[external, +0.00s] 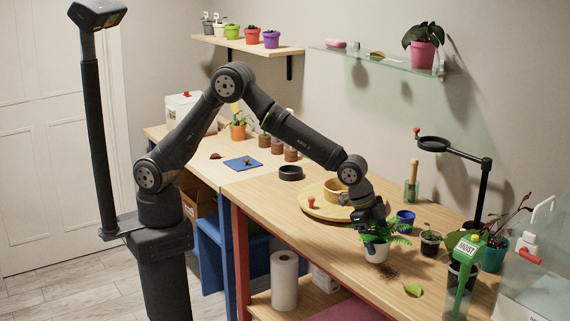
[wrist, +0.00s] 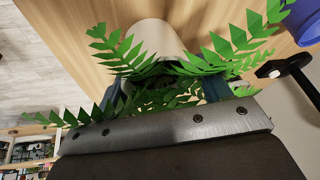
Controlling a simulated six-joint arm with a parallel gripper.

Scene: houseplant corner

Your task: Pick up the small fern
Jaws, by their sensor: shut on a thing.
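The small fern (external: 384,233) has green feathery fronds and a white pot (external: 376,252). It is near the front edge of the wooden table, in front of the round board. My gripper (external: 372,219) points down over it and is shut on the fern from above. In the wrist view the fern's fronds (wrist: 119,52) spread out on both sides of the jaws, and its pale pot (wrist: 158,36) shows just beyond them. The fronds hide the exact contact. I cannot tell whether the pot touches the table.
A blue pot (external: 405,221) stands close behind the fern. The round wooden board (external: 322,210) is behind left.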

